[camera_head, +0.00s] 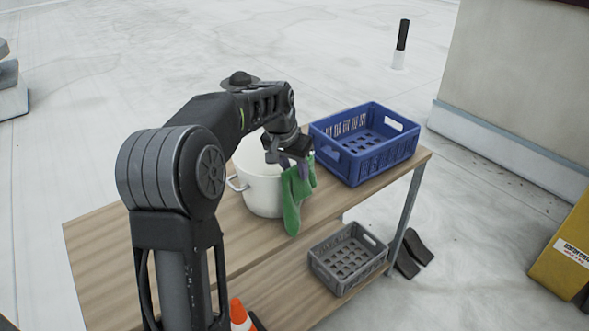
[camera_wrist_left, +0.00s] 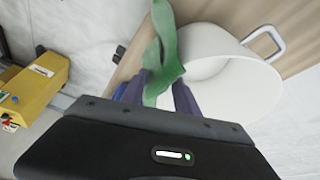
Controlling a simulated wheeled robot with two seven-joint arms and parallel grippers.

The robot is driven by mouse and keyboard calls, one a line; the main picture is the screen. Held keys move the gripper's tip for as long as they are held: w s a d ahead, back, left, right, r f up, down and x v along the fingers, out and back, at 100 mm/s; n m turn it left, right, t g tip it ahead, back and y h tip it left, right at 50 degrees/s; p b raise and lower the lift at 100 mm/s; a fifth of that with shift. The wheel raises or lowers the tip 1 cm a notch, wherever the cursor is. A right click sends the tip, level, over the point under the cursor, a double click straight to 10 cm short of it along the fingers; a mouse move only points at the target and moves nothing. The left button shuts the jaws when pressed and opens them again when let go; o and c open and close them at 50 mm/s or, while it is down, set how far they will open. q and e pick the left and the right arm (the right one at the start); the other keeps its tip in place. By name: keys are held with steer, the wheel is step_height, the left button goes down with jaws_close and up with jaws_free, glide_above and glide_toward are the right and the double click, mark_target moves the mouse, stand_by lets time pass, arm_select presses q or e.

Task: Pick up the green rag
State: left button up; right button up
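The green rag (camera_head: 294,203) hangs over the rim of a white pot (camera_head: 262,193), on its right side, its lower end dangling down the outside. My left gripper (camera_head: 291,163) is at the rim, at the top of the rag. In the left wrist view, its two fingers stand apart, with the rag (camera_wrist_left: 166,45) between them and the pot (camera_wrist_left: 235,85) close to the right finger. The gripper (camera_wrist_left: 160,88) looks open around the rag; contact with the cloth cannot be made out. My right gripper is not in view.
A blue crate (camera_head: 345,172) stands right of the pot on the wooden table (camera_head: 95,250). A grey crate (camera_head: 367,277) sits on the lower shelf, near an orange cone (camera_head: 240,315). A yellow box (camera_head: 568,255) is at the far right. The table's left part is bare.

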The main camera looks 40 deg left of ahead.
arm_select(q)
steer(key=c, duration=0.6)
steer(key=shift+c, duration=0.6)
step_height(320, 180, up, 12)
steer(key=p, duration=0.9)
steer(key=shift+r+p, duration=0.15)
steer(key=shift+p, duration=0.25)
jaws_close()
steer(key=a+r+p, duration=0.1)
steer(key=a+r, duration=0.2)
steer(key=r, duration=0.3)
steer(key=s+a+r+p, duration=0.1)
steer(key=a+r+p, duration=0.1)
steer(key=r, duration=0.4)
steer(key=shift+s+a, duration=0.2)
steer(key=shift+a, duration=0.65)
